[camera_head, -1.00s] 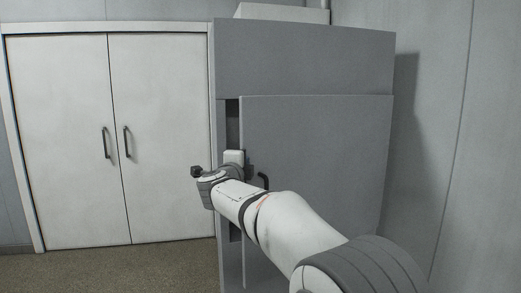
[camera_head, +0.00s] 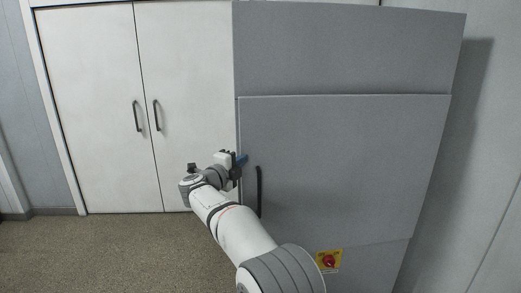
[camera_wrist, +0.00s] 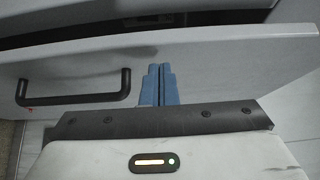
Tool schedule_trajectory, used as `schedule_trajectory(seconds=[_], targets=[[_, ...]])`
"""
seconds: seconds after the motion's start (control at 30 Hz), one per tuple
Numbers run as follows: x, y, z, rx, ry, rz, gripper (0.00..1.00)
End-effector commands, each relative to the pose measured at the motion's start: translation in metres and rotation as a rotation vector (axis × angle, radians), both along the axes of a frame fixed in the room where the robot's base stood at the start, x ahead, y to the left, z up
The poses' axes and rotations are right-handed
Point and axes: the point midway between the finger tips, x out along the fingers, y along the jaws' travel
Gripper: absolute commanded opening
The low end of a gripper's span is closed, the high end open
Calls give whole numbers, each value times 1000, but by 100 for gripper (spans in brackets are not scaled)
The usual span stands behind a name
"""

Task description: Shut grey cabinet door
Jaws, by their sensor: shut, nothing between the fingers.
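The grey cabinet (camera_head: 350,50) stands right of centre in the head view. The black bar handle (camera_head: 259,191) is near that edge. My gripper (camera_head: 243,160) is shut and empty, its blue fingertips at the door's left edge, above and left of the handle. In the wrist view, the blue fingers (camera_wrist: 158,72) lie together over the door panel (camera_wrist: 225,55), beside the handle (camera_wrist: 75,98). A dark band runs past the panel's far edge. Contact is unclear.
White double doors (camera_head: 140,110) stand at the left. A yellow plate with a red knob (camera_head: 328,261) is low on the cabinet front. The speckled floor (camera_head: 110,250) is clear at the lower left. A pale wall is close on the right.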

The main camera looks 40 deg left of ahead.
Motion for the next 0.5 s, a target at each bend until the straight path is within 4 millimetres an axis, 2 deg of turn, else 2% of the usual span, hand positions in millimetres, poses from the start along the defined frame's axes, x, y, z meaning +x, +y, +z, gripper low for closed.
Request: schedule_trajectory(seconds=[0.03,0.17,0.5], targets=[[-8,7,2,-1,1,6,0],[-16,13,0,-1,1,8,0],[-15,12,-2,-1,1,2,0]])
